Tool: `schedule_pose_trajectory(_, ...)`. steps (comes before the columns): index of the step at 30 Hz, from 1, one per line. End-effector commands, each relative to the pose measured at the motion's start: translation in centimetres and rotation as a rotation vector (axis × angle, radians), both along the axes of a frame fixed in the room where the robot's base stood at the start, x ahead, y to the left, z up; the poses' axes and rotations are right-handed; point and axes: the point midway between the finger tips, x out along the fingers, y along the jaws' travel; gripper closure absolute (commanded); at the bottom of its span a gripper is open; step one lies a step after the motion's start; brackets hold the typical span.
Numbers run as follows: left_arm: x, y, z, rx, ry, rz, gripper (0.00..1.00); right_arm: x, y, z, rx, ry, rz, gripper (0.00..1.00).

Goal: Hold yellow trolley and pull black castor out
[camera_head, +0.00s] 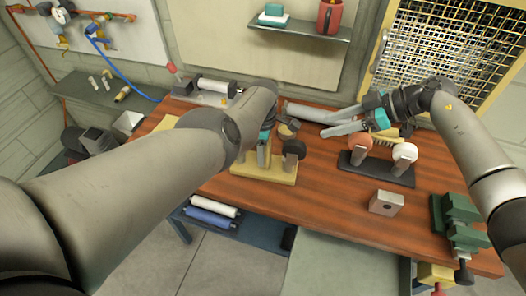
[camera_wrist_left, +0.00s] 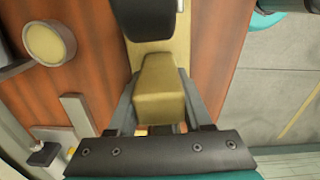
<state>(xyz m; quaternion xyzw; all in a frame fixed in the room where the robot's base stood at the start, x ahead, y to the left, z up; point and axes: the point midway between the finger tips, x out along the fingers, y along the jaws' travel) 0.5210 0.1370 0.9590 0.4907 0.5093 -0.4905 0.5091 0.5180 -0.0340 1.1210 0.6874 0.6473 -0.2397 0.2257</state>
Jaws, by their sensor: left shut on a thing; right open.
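The yellow trolley (camera_head: 270,174) stands near the front edge of the wooden table, with a flat base and upright posts. My left gripper (camera_head: 264,150) is shut on a yellow upright of it; the left wrist view shows the yellow block (camera_wrist_left: 160,92) between the fingers. The black castor (camera_head: 294,149) sits at the trolley's right side, and a black part shows just beyond the held block in the left wrist view (camera_wrist_left: 145,18). My right gripper (camera_head: 304,120) is open and empty, behind and right of the castor, apart from it.
A dark trolley (camera_head: 375,169) with an orange-red castor (camera_head: 362,142) and a white castor (camera_head: 404,153) stands to the right. A small metal box (camera_head: 386,203) and a green vise (camera_head: 459,222) are farther right. A round yellowish piece (camera_wrist_left: 47,42) lies near the held trolley.

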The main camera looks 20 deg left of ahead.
Motion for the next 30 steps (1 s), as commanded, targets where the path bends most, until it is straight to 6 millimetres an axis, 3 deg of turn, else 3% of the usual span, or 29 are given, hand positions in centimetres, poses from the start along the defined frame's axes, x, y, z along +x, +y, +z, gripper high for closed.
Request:
schedule_pose_trajectory(8, -0.08, -0.07, -0.05, -0.001, 0.003, -0.001, 1.00, 0.00, 0.00, 0.00, 0.000, 0.000, 0.000, 0.50)
schedule_pose_trajectory(9, -0.09, -0.07, -0.05, -0.001, 0.003, -0.001, 0.47, 0.00, 0.00, 0.00, 0.000, 0.000, 0.000, 0.50)
schedule_pose_trajectory(17, -0.05, -0.05, -0.04, -0.001, 0.002, -0.001, 0.18, 0.00, 0.00, 0.00, 0.000, 0.000, 0.000, 0.50)
schedule_pose_trajectory(30, 0.05, -0.05, 0.26, 0.001, 0.000, 0.000, 0.15, 0.00, 0.00, 0.00, 0.000, 0.000, 0.000, 0.50)
